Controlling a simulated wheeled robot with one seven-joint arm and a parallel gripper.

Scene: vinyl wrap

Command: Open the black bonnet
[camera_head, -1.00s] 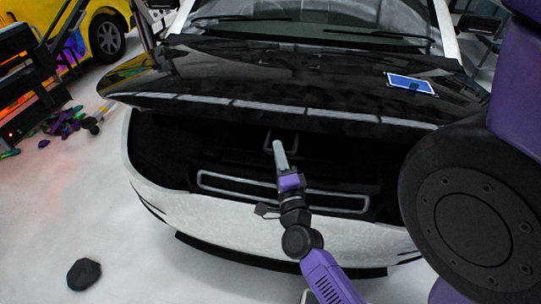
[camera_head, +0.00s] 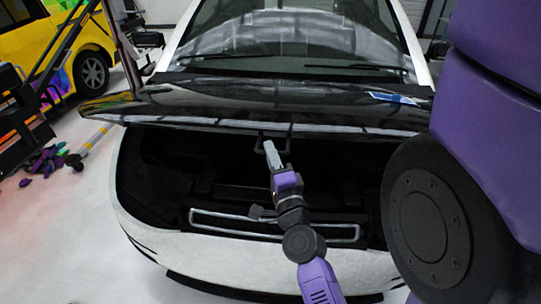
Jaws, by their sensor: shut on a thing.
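The black bonnet (camera_head: 300,104) of the white car (camera_head: 215,247) is raised at its front edge, with a dark open gap beneath it. A handle-like loop (camera_head: 262,146) shows under the bonnet's front edge, near the middle. My gripper (camera_head: 271,152) reaches up from below, with its grey finger at this loop. It appears shut on the loop, though the fingertips are small and the exact contact is hard to see.
A blue-and-white card (camera_head: 392,98) lies on the bonnet at the right. A yellow vehicle (camera_head: 50,45) and a dark rack (camera_head: 25,110) stand at the left. Several colourful small items (camera_head: 45,162) lie on the floor. The white floor at the front left is clear.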

